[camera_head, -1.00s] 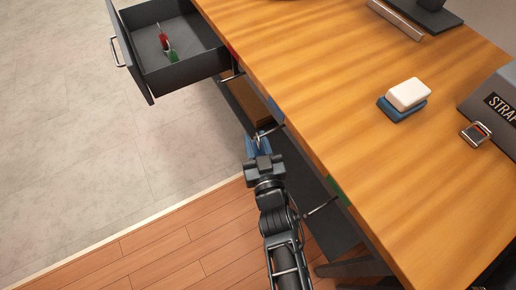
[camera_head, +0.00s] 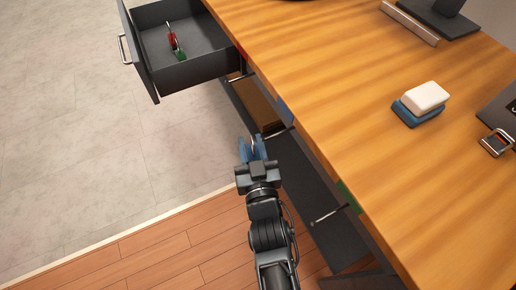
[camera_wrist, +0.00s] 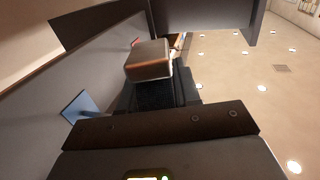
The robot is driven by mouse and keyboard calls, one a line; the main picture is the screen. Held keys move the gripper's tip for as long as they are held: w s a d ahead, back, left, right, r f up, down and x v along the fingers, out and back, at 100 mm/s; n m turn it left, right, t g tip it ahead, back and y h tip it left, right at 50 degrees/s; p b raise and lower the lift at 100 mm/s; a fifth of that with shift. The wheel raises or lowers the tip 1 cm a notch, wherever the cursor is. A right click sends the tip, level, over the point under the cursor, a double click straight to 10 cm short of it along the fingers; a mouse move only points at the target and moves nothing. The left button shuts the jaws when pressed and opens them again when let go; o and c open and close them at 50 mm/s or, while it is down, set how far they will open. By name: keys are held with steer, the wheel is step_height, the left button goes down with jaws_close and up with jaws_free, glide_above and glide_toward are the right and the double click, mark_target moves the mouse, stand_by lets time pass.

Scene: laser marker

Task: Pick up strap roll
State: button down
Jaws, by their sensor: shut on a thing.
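My gripper (camera_head: 253,149), with blue fingers, is at the front of the desk, at the handle (camera_head: 279,134) of the drawer marked by a blue label (camera_head: 286,108). It appears shut on that handle; the fingers cover part of it. In the wrist view a blocky, metallic-edged piece, probably the handle (camera_wrist: 148,60), is close in front of my gripper. The blue label (camera_wrist: 82,107) is to its left. I cannot identify a strap roll in either view.
Another drawer (camera_head: 190,68) stands open at the upper left, with small red and green items (camera_head: 175,42) inside. A white block on a blue base (camera_head: 418,108) and a watch-like item (camera_head: 496,143) lie on the wooden desktop (camera_head: 370,150). The floor left is clear.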

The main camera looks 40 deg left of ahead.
steer(key=s+a+b, duration=0.2)
steer(key=s+b, duration=0.5)
steer(key=b, duration=0.3)
steer(key=s+a+b, duration=0.3)
steer(key=s+b, duration=0.4)
steer(key=b, duration=0.3)
steer(key=shift+a+b, duration=0.3)
steer(key=shift+a, duration=0.05)
